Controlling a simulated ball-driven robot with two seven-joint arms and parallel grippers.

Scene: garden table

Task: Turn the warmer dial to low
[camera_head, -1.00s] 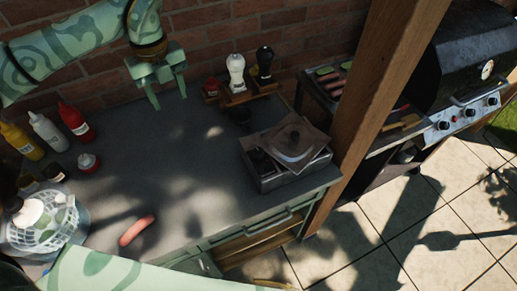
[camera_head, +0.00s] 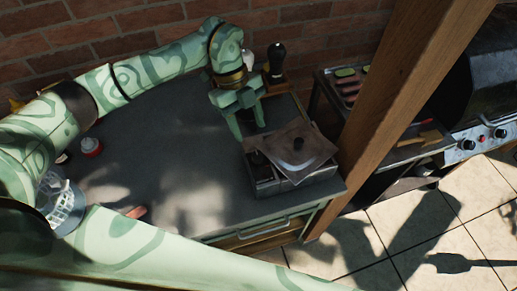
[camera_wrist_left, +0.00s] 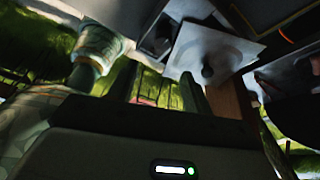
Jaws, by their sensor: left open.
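A grey metal box (camera_head: 266,188), which may be the warmer, stands at the right end of the counter. A brownish square lid or plate (camera_head: 312,148) with a pale round centre lies tilted over it. A small dark part (camera_head: 257,158) shows on the box's left; I cannot tell whether it is the dial, and no setting is readable. My left gripper (camera_head: 248,126) is open and empty, above the box's back left corner, fingers pointing down. In the left wrist view a pale square plate with a dark knob (camera_wrist_left: 208,71) shows beyond the fingers. My right gripper is out of view.
A wooden post (camera_head: 392,110) stands just right of the counter (camera_head: 185,160). A black pepper mill (camera_head: 277,58) is behind my left gripper. A grill with red-ringed knobs (camera_head: 482,139) is at far right.

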